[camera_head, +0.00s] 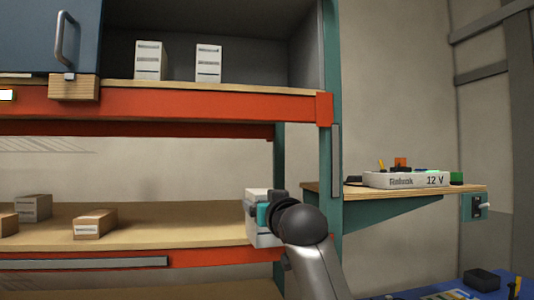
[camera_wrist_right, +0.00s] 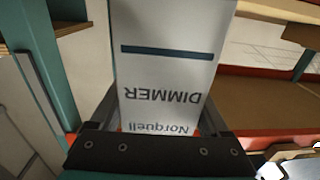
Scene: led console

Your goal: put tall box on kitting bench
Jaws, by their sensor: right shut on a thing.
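A white tall box (camera_head: 265,241) is held by my right gripper (camera_head: 258,213) in front of the lower shelf's right end. In the right wrist view the box (camera_wrist_right: 170,72) reads "Norquell DIMMER" upside down, with a dark stripe. The fingers of my right gripper (camera_wrist_right: 163,112) lie along both its sides. Part of the box is hidden behind my wrist in the head view. A wooden side bench (camera_head: 343,190) on a teal bracket is at the right. A blue surface (camera_head: 448,281) shows at lower right; I cannot tell which is the kitting bench. My left gripper is not in view.
The side bench carries a "12 V" console (camera_head: 407,180). A teal post (camera_head: 332,100) stands between shelves and side bench. Two white boxes (camera_head: 150,60) (camera_head: 208,63) stand on the upper shelf. Small brown boxes (camera_head: 94,225) lie on the lower shelf. A black block (camera_head: 482,280) is at lower right.

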